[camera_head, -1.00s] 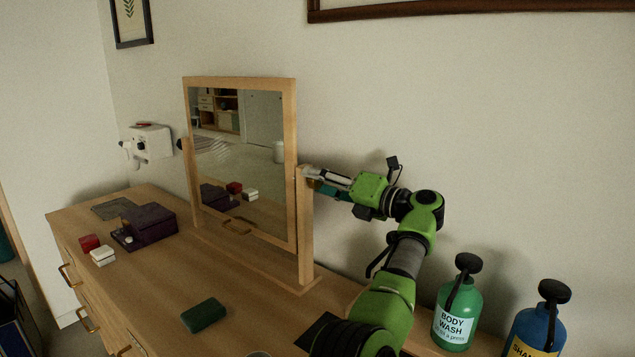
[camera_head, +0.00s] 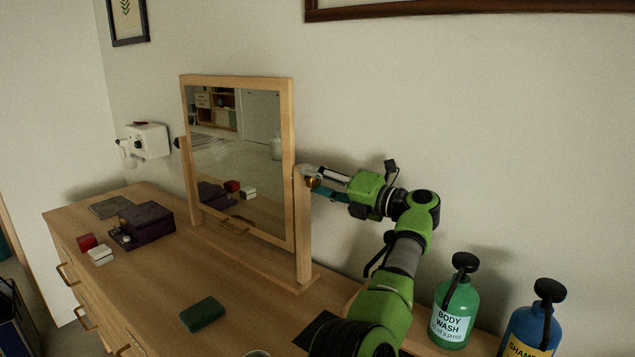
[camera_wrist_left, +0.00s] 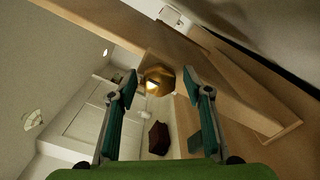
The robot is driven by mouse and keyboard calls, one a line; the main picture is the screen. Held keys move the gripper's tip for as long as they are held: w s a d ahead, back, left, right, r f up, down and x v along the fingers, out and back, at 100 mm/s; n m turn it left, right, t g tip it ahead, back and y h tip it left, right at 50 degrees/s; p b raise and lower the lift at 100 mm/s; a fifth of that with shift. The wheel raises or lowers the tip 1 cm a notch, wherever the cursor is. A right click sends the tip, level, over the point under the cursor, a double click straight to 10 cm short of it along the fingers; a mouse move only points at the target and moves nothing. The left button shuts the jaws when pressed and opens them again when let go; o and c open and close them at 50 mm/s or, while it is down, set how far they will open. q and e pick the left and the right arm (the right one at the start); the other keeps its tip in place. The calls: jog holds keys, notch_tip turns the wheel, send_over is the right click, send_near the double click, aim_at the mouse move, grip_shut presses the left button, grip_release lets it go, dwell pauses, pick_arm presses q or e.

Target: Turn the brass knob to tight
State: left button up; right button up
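The brass knob (camera_head: 314,182) sits on the right post of the wooden-framed tilting mirror (camera_head: 289,150). In the left wrist view the knob (camera_wrist_left: 157,80) is a faceted gold piece between the two fingertips. My left gripper (camera_head: 318,181) is at the knob from the right, with one finger above it and one below. In the left wrist view my left gripper (camera_wrist_left: 160,82) has its fingers apart, with gaps seen beside the knob. Any marking for tight is not visible. My right gripper is not in view.
The dresser top (camera_head: 255,290) holds a green block (camera_head: 202,314), a dark purple box (camera_head: 148,222), and small red (camera_head: 87,242) and white (camera_head: 100,253) boxes. A body wash bottle (camera_head: 455,312) and a shampoo bottle (camera_head: 535,325) stand right of my arm.

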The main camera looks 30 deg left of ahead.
pick_arm(q)
jog(key=d, duration=0.7)
jog(key=shift+s+d, duration=0.3)
